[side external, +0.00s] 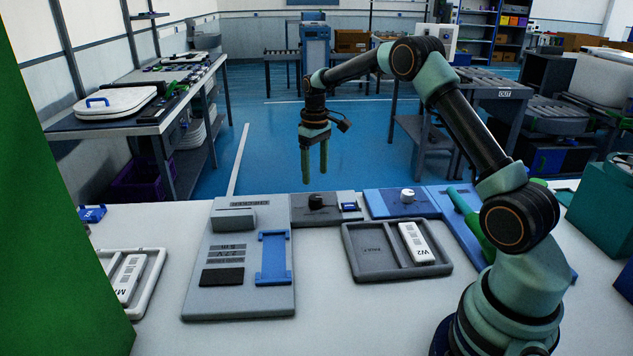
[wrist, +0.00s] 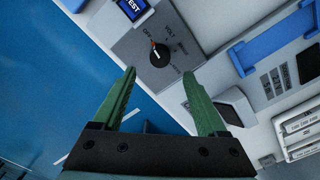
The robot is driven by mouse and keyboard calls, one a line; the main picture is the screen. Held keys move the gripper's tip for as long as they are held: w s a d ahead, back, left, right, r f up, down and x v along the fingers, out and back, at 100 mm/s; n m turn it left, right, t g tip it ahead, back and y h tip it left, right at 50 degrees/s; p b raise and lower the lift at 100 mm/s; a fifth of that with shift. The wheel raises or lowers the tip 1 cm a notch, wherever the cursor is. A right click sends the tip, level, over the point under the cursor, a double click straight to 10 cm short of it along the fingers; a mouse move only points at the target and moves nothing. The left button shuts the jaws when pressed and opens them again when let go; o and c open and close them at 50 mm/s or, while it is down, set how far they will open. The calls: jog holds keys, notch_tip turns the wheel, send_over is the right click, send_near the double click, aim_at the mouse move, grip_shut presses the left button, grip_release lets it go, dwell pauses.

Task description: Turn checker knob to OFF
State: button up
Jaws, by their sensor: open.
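The checker is a grey box (side external: 329,215) at the back edge of the table, with a black knob (side external: 316,201) and a small blue display (side external: 349,206). In the wrist view the black knob (wrist: 160,54) sits between printed labels, with OFF (wrist: 147,33) and VOLT (wrist: 170,32) readable. An orange mark on the knob's rim lies on the side towards OFF; its exact setting is too small to tell. My gripper (side external: 314,174) points down above the knob, apart from it. Its green fingers (wrist: 158,73) are open and empty, with the knob showing beyond their tips.
A grey fixture (side external: 195,295) with a blue bracket (side external: 273,258) stands left of the checker. A blue box (side external: 385,207) with a white knob (side external: 407,195) adjoins it at right. In front is a grey tray (side external: 362,276) holding a white W2 piece (side external: 416,242).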

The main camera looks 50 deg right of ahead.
jog(key=shift+r, duration=2.2)
jog(key=s+a+r+t, duration=0.3)
jog(key=s+a+r, duration=0.7)
jog(key=a+r, duration=0.15)
jog(key=s+a+t, duration=0.1)
jog(key=s+a, duration=0.1)
jog(key=s, duration=0.4)
jog(key=s+a+f+t, duration=0.1)
jog(key=s+a, duration=0.2)
jog(key=s, duration=0.3)
jog(key=shift+a+f+t, duration=0.3)
jog(key=shift+a, duration=0.05)
